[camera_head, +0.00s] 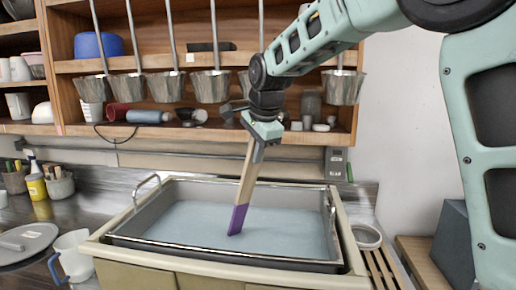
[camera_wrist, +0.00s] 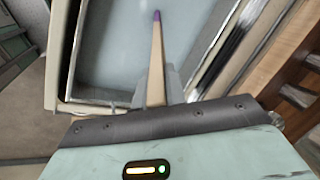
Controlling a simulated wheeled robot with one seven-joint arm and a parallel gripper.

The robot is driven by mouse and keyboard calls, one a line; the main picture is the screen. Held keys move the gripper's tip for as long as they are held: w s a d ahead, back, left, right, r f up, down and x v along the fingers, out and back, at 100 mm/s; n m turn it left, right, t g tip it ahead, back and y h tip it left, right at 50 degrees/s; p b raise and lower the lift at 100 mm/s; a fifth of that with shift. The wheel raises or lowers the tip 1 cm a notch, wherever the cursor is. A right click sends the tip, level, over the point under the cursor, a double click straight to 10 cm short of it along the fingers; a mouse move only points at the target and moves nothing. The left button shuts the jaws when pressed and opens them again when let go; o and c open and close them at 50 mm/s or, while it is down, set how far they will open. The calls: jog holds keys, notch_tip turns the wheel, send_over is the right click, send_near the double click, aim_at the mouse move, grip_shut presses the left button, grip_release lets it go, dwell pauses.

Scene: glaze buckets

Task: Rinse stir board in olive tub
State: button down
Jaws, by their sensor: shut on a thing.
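The stir board (camera_head: 245,180) is a long, pale wooden stick with a purple lower end. My gripper (camera_head: 265,138) is shut on its upper part and holds it slightly tilted, purple end down. That end is over or at the pale blue-grey liquid in a large metal-rimmed tub (camera_head: 128,243); I cannot tell whether it touches the surface. No plainly olive tub shows; this tub sits in a beige, olive-toned frame (camera_head: 135,277). In the wrist view the board (camera_wrist: 156,60) points away between my gripper's fingers (camera_wrist: 156,88), over the liquid.
Metal ladles (camera_head: 210,86) hang in a row from the wooden shelf behind the tub. A white pitcher (camera_head: 75,255), a yellow bottle (camera_head: 36,187) and brush pots stand on the left counter. A wooden slatted rack (camera_head: 380,268) and small bowl (camera_head: 366,236) are at right.

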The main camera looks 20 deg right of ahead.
aim_at(249, 181)
jog(key=shift+a+b+x, duration=0.15)
jog(key=shift+b+x, duration=0.65)
jog(key=shift+x, duration=1.2)
jog(key=shift+a+b+x, duration=0.15)
jog(key=shift+b+x, duration=0.65)
jog(key=shift+x, duration=1.15)
